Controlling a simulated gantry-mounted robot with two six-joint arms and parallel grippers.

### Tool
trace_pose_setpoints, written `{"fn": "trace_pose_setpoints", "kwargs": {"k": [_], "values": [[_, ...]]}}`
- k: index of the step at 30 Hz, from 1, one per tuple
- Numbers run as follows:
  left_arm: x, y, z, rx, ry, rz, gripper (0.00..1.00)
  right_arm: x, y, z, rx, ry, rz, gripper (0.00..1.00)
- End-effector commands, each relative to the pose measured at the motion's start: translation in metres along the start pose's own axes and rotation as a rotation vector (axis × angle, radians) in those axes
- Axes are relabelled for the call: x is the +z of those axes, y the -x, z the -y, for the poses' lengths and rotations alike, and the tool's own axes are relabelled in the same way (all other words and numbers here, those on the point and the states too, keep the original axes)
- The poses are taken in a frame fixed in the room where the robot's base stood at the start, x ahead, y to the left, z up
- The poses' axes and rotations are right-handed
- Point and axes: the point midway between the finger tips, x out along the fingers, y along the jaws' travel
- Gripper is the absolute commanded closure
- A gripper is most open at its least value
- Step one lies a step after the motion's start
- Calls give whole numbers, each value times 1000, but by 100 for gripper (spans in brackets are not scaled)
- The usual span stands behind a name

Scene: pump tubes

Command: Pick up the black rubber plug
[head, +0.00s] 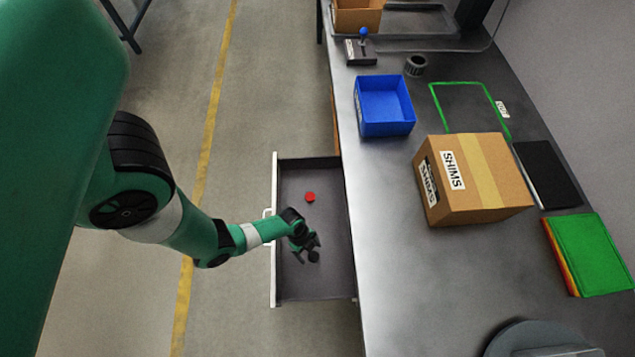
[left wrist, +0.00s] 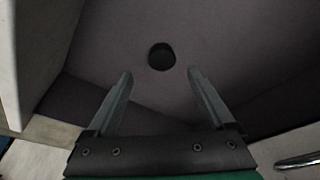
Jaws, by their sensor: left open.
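The black rubber plug (head: 314,256) lies on the floor of the open drawer (head: 325,285), towards the drawer's lower part in the head view. In the left wrist view the plug (left wrist: 161,57) is a small dark round thing just beyond the fingertips, centred between them. My left gripper (head: 308,252) is open and reaches down into the drawer at the plug. In the left wrist view its two fingers (left wrist: 161,74) stand wide apart with nothing between them. The fingers do not visibly touch the plug. My right gripper is not in view.
A red plug (head: 310,197) lies higher in the same drawer.

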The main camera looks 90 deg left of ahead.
Motion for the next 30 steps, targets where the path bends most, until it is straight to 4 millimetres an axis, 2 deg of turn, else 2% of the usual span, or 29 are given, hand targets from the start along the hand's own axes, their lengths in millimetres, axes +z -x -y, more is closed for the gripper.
{"fn": "trace_pose_setpoints", "kwargs": {"k": [5,12,15,22,23,30], "values": [[0,-4,0,0,1,0,13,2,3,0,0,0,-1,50],[6,-46,3,1,0,0,13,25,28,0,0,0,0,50],[5,-55,3,1,-1,-1,13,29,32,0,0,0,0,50],[4,-54,3,-1,0,-1,13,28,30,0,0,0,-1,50],[4,-54,3,-1,0,-1,15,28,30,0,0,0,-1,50],[4,-54,3,-1,0,-1,58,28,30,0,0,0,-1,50]]}}
